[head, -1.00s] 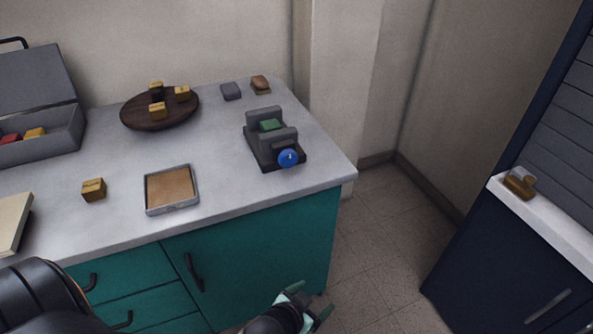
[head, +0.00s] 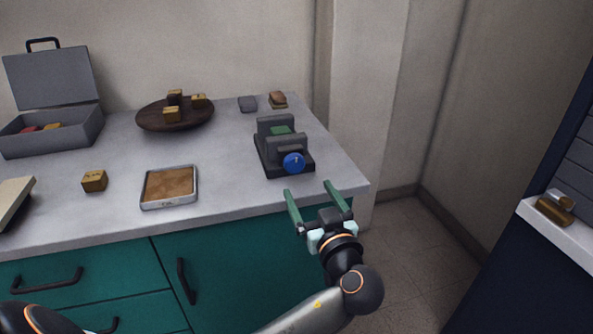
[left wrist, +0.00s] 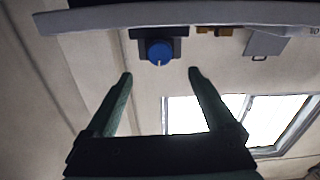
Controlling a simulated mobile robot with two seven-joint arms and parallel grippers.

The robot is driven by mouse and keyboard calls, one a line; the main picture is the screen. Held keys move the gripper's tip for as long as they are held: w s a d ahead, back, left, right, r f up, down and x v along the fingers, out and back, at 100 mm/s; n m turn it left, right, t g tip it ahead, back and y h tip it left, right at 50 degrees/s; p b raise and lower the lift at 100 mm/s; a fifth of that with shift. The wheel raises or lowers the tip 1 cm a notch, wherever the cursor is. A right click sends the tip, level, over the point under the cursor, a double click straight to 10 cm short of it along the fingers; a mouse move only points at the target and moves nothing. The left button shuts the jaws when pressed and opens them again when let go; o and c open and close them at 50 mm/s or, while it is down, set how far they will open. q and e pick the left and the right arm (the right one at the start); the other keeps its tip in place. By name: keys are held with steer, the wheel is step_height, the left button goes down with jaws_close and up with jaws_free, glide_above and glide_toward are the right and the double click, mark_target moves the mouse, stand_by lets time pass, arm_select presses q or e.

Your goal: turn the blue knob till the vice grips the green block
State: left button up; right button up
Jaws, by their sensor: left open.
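The dark grey vice (head: 267,153) stands near the right end of the counter. The green block (head: 281,131) sits between its jaws; I cannot tell whether they touch it. The blue knob (head: 293,162) is on the vice's front, with a small pale mark. It also shows in the left wrist view (left wrist: 159,52), beyond and between my fingertips. My left gripper (head: 311,188) is open and empty, in front of the counter's front edge, below and short of the knob. It also shows in the left wrist view (left wrist: 160,74). My right gripper is not in view.
On the counter (head: 225,180) are a shallow tray (head: 169,187), a wooden cube (head: 94,181), a round dark board (head: 160,119) with several blocks, and an open grey case (head: 52,133). Two small blocks lie behind the vice. A dark cabinet (head: 520,275) stands at right.

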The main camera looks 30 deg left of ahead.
mark_target(296, 166)
arm_select(q)
steer(key=x, duration=1)
steer(key=shift+d, duration=0.1)
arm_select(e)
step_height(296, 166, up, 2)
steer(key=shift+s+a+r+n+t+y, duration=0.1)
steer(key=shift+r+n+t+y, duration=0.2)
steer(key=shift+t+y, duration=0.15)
arm_select(q)
steer(key=c, duration=1.4)
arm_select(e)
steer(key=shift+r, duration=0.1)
